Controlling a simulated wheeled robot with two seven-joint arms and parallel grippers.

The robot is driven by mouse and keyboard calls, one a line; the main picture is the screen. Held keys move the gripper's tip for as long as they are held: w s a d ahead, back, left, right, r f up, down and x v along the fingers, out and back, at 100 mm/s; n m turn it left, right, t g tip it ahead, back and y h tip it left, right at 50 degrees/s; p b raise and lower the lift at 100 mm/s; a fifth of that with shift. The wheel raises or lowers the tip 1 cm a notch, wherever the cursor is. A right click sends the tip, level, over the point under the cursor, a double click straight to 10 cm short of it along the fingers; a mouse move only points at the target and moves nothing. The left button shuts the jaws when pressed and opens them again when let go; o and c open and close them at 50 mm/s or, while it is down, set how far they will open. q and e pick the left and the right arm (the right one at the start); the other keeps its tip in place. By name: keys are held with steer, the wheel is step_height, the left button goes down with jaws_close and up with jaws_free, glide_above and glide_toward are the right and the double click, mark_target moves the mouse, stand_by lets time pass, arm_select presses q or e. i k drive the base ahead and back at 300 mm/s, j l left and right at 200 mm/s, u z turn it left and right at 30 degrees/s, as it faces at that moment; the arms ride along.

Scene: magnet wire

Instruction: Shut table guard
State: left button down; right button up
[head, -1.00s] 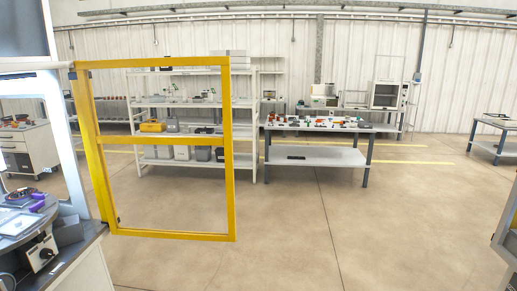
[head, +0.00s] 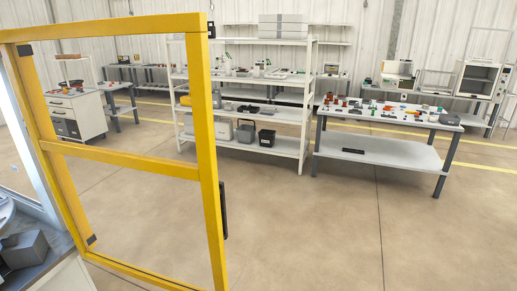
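The table guard (head: 208,130) is a yellow frame with a middle crossbar, and it stands open at the left of the head view. Its left side meets a pale post (head: 28,130) at the machine table (head: 45,262). A dark handle (head: 223,210) shows on the outer edge of the guard's free side. The guard's bottom right corner is cut off by the picture edge. Neither of my grippers is in view.
A white shelf rack (head: 305,110) with bins stands behind the guard. A workbench (head: 400,155) with many small parts is at the right. A drawer cabinet (head: 75,115) shows through the guard. The floor (head: 310,235) in front is clear.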

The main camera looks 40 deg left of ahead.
mark_target(195, 25)
steer(key=i+l+u, duration=0.2)
steer(key=i+u, duration=0.2)
steer(key=i+l+u, duration=0.35)
steer(key=i+u, duration=0.15)
steer(key=u, duration=0.25)
steer(key=i+l+u, duration=0.15)
steer(key=u, duration=0.3)
steer(key=i+l+u, duration=0.15)
steer(key=u, duration=0.25)
steer(key=i+l+u, duration=0.1)
steer(key=u, duration=0.3)
steer(key=l+u, duration=0.3)
steer(key=u, duration=0.15)
steer(key=i+l+u, duration=0.2)
steer(key=u, duration=0.2)
steer(key=i+l+u, duration=0.45)
steer(key=l+u, duration=0.3)
steer(key=j, duration=0.1)
